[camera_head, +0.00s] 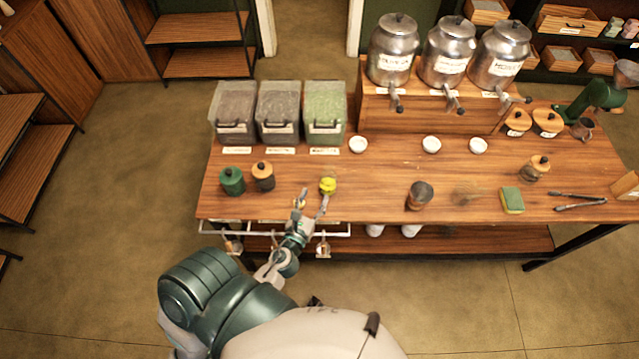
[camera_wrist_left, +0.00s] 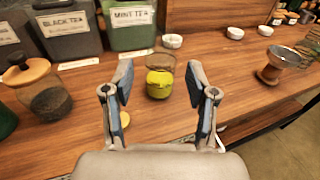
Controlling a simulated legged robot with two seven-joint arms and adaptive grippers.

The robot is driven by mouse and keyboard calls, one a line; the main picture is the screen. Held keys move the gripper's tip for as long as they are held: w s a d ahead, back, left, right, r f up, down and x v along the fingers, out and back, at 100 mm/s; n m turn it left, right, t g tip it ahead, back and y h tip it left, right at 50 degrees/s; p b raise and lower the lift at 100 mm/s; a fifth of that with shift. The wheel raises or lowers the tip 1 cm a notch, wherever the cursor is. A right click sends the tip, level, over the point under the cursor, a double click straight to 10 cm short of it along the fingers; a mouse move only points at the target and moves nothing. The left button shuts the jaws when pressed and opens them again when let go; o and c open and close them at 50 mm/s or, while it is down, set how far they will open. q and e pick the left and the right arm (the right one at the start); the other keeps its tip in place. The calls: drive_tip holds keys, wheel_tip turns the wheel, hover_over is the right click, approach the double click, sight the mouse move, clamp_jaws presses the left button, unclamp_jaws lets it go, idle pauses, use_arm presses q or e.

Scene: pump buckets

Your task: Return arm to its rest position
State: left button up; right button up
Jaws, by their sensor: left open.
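My left gripper (camera_head: 312,198) is at the front edge of the wooden table, its fingers pointing over the top. In the left wrist view the gripper (camera_wrist_left: 160,95) is open, with its two fingers spread wide apart. A small yellow-green item (camera_head: 328,184) is on the table just past the fingertips. It also shows in the left wrist view (camera_wrist_left: 159,84) between the fingers, apart from both, with a clear brownish glass-like rim (camera_wrist_left: 160,62) behind it. My right gripper does not show.
A rail with hanging tools (camera_head: 323,247) runs below the front edge. Open floor (camera_head: 90,250) lies left.

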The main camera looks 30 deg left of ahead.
use_arm(q)
drive_tip(key=s+a+f+n+g+y, duration=0.1)
drive_tip(key=s+a+f+n+g, duration=0.2)
drive_tip(key=n, duration=0.7)
drive_tip(key=s+f+n+g+y, duration=0.15)
drive_tip(key=n+g, duration=0.25)
drive_tip(key=n, duration=0.6)
drive_tip(key=s+d+f+n+g+h, duration=0.5)
drive_tip(key=s+d+n+g+h, duration=0.15)
drive_tip(key=s+d+n, duration=0.4)
wheel_tip(320, 180, down, 25)
drive_tip(key=s+a+n+g, duration=0.1)
drive_tip(key=s+a, duration=0.1)
drive_tip(key=s+a+f+g, duration=0.1)
drive_tip(key=s+a+f, duration=0.1)
drive_tip(key=s+f, duration=1.5)
drive_tip(key=shift+s+a+y, duration=0.3)
drive_tip(key=shift+s+a, duration=0.1)
drive_tip(key=shift+s, duration=0.2)
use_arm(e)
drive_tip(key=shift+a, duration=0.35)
use_arm(q)
drive_tip(key=shift+g, duration=0.25)
